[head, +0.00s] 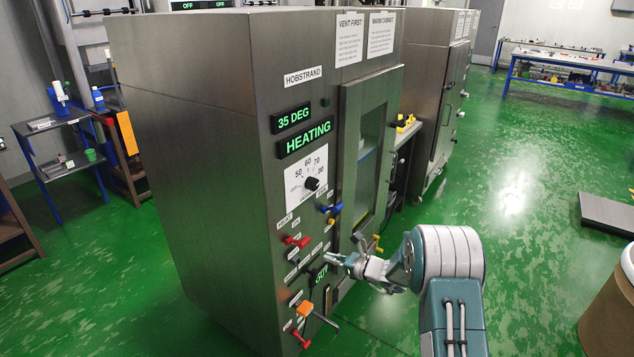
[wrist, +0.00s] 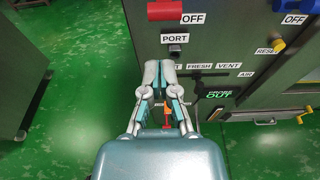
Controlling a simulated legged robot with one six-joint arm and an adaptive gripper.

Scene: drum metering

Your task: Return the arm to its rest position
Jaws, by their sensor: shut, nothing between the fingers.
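My arm reaches out from the lower right of the head view toward the control panel of a grey steel cabinet (head: 215,160). My gripper (head: 334,259) is close to the lower panel, and I cannot tell from the head view whether it touches. In the wrist view my gripper (wrist: 159,72) has its fingers together with nothing between them, just below the PORT label (wrist: 175,39) and its small black knob. The cabinet's displays read 35 DEG (head: 293,118) and HEATING (head: 306,142). The dial (head: 312,184) is above my gripper.
Near the gripper, a red handle (head: 296,242), a blue handle (head: 330,209), an orange-tipped lever (head: 306,309) and a yellow knob (wrist: 278,44) stick out. The cabinet door (head: 352,160) is to their right.

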